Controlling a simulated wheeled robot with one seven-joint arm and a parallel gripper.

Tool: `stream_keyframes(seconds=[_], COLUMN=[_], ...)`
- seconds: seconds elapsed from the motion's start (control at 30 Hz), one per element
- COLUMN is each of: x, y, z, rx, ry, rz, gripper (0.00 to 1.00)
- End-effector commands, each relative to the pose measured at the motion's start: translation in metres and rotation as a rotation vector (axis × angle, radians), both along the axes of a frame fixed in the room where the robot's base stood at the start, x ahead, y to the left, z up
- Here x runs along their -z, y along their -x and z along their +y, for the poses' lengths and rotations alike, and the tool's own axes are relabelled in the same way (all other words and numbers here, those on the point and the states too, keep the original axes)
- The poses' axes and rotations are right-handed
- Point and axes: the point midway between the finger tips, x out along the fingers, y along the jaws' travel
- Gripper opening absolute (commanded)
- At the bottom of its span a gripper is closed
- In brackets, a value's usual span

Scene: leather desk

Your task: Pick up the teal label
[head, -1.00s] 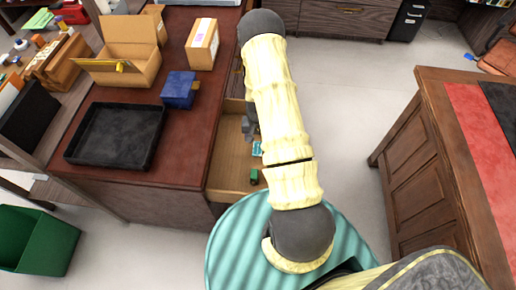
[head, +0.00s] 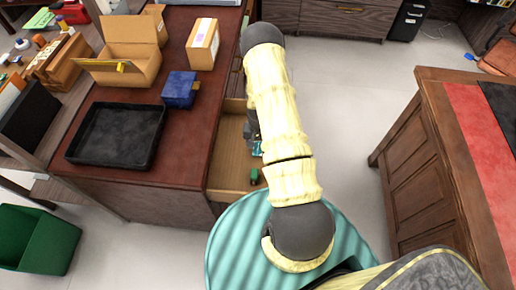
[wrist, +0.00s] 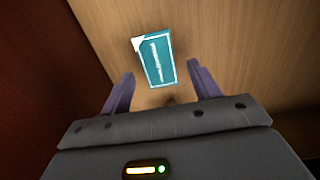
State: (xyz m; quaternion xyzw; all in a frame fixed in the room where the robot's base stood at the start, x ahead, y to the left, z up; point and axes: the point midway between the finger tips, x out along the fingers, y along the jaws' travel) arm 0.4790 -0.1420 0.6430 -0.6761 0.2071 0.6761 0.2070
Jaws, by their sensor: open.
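The teal label (wrist: 153,62) lies flat on the wooden drawer bottom in the wrist view. It has a white border, white marks down its middle and a white corner at its upper left. My gripper (wrist: 161,84) is open, and its two purple fingers stand apart on either side of the label's lower end. The label lies mostly beyond the fingertips, and nothing is held. In the head view, the label (head: 257,149) shows as a small teal patch in the open drawer, partly hidden by my arm. The gripper (head: 251,131) is mostly hidden there.
The open drawer (head: 226,160) juts from the brown desk (head: 185,135). A small green object (head: 254,176) lies near its front end. A black tray (head: 117,134), blue box (head: 179,89) and cardboard boxes (head: 130,52) stand on the desk.

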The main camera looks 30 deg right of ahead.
Motion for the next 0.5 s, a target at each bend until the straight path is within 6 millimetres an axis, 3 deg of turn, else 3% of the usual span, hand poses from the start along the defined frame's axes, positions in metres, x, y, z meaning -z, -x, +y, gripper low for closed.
stream_keyframes(seconds=[0.5], x=[0.005], y=[-0.0001], z=[0.0002], rx=[0.0], ry=[0.0], rz=[0.0], gripper=[0.62])
